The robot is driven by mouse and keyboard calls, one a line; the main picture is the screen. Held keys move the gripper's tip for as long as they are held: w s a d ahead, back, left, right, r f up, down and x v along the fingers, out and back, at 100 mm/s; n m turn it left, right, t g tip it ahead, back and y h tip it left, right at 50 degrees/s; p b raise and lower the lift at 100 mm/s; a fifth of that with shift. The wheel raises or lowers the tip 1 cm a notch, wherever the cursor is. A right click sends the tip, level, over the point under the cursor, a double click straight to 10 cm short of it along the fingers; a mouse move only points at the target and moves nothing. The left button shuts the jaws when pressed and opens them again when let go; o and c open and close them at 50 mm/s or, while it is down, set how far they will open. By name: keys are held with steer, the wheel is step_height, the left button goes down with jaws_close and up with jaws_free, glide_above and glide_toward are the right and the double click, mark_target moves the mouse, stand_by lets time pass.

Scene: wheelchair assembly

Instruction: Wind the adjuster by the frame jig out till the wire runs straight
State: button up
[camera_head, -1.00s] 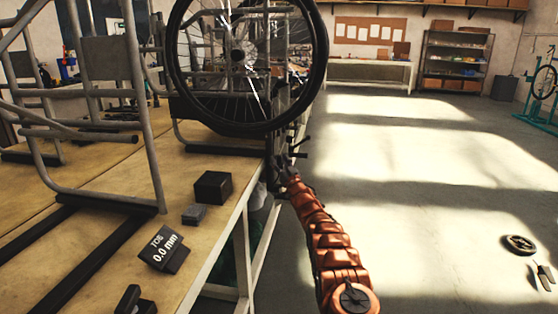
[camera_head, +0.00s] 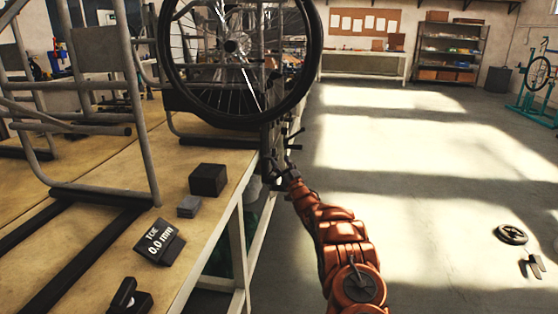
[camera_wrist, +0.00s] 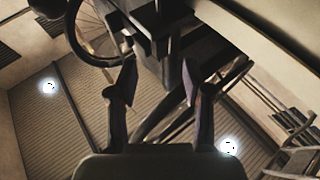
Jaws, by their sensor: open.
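My gripper (camera_head: 275,167) is at the table's right edge, just below a small dark lever-like part (camera_head: 292,138) beneath the wheel (camera_head: 230,45). In the wrist view my gripper (camera_wrist: 158,68) has its two fingers apart, with a dark block-like fitting (camera_wrist: 172,42) ahead of and partly between the tips. I cannot tell whether they touch it. Which of these dark parts is the adjuster is unclear, and the wire cannot be made out. A grey tubular frame (camera_head: 147,120) stands on dark rails on the table.
The wooden table (camera_head: 185,240) carries a black block (camera_head: 208,180), a small grey block (camera_head: 188,207) and a display reading 0.0 mm (camera_head: 160,243). Open floor lies to the right, with a dark disc (camera_head: 511,234) on it. Shelves (camera_head: 450,55) stand far back.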

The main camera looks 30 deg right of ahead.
steer(key=shift+v, duration=2.2)
